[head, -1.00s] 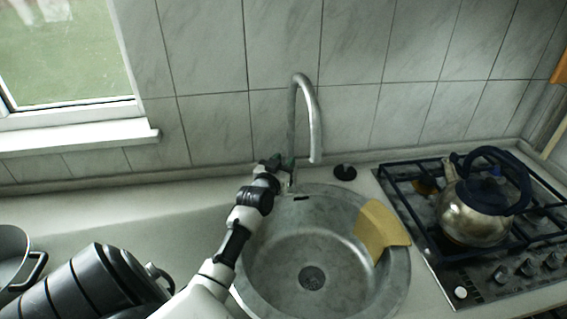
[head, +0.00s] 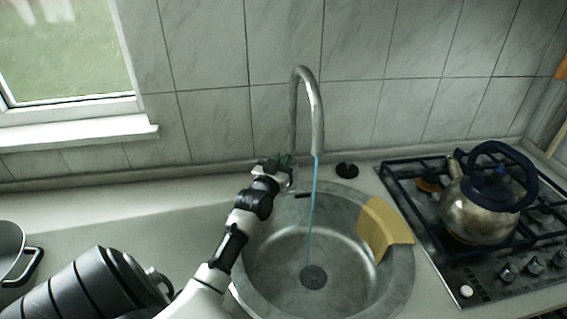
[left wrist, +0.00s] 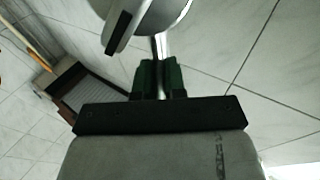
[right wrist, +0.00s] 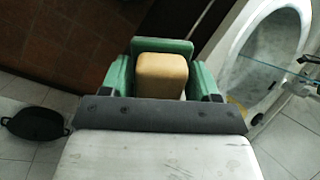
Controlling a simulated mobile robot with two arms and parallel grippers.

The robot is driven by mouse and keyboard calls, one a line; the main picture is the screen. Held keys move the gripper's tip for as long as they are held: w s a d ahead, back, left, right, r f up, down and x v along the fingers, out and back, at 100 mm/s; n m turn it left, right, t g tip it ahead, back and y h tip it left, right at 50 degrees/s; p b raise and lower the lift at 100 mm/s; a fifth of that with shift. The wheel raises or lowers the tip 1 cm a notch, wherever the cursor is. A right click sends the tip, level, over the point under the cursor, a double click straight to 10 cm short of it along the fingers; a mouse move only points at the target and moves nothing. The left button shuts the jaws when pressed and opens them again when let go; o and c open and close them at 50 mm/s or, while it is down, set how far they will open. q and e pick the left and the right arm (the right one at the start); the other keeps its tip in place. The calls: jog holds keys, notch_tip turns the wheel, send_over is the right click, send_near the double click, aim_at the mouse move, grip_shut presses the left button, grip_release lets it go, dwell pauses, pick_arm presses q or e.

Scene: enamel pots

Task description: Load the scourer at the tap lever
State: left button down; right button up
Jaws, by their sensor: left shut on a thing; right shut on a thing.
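The tap (head: 300,110) rises at the back of the round sink (head: 262,265), and a thin blue stream of water (head: 312,210) falls from its spout to the drain. My left gripper (head: 282,163) is at the base of the tap, where its lever is. In the left wrist view the green fingers (left wrist: 158,78) are closed on the slim lever (left wrist: 159,48). In the right wrist view my right gripper (right wrist: 162,60) is shut on a tan block, which looks like the scourer (right wrist: 162,76). My right gripper is out of the head view.
A yellow cloth (head: 384,229) hangs over the sink's right rim. A dark round stopper (head: 347,170) lies behind the sink. A kettle (head: 478,212) stands on the gas hob (head: 430,222) at right. A pot (head: 12,250) is at far left. The counter left of the sink is mostly clear.

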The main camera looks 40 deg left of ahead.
pick_arm(q)
jog(key=c, duration=1.2)
grip_release()
pick_arm(e)
jog(key=shift+f+b, duration=0.7)
jog(key=shift+b, duration=0.05)
pick_arm(q)
jog(key=v, duration=1.2)
pick_arm(e)
jog(key=shift+f, duration=0.1)
